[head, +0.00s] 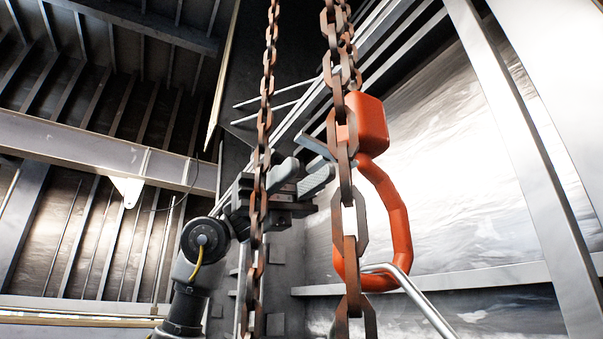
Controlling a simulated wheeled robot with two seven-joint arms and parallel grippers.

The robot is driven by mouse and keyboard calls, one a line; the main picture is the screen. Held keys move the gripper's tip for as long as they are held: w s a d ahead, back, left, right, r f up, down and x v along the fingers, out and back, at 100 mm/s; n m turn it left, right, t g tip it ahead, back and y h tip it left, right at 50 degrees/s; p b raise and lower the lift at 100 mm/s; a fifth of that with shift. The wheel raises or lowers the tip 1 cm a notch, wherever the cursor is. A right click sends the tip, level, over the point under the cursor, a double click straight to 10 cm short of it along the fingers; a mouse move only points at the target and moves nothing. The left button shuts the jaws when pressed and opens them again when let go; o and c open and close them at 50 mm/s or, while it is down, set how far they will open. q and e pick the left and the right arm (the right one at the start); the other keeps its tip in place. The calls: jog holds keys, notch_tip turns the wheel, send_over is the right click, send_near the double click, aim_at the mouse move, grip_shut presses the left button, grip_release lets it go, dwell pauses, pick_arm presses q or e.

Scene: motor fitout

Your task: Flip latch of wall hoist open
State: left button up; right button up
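The hoist's orange hook (398,215) hangs at centre right under an orange block (371,122), its mouth partly hidden by a rusty chain. A thin grey piece, which looks like the latch (314,147), sticks out to the upper left from near the hook's neck, tilted away from the mouth. Its inner end is hidden by the chain. My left gripper (303,174) is just below and left of this piece, its two grey fingers apart with nothing seen between them. I cannot tell if a finger touches the latch. My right gripper is not in view.
A near rusty chain (350,255) hangs before the hook. Another chain (265,120) crosses in front of my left gripper. A bent metal rod (420,300) passes by the hook's bottom. A steel beam (90,145) runs at left, with wall frames behind.

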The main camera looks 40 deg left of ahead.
pick_arm(q)
jog(key=shift+c, duration=0.2)
grip_shut()
jog(key=n, duration=0.2)
jog(key=r+n, duration=0.1)
jog(key=n, duration=0.1)
jog(key=shift+w+r+n, duration=0.1)
jog(key=shift+w+n, duration=0.1)
jog(key=shift+n, duration=0.1)
jog(key=shift+o, duration=0.2)
grip_release()
jog(key=v, duration=1)
jog(key=shift+w+a, duration=0.15)
jog(key=shift+a, duration=0.15)
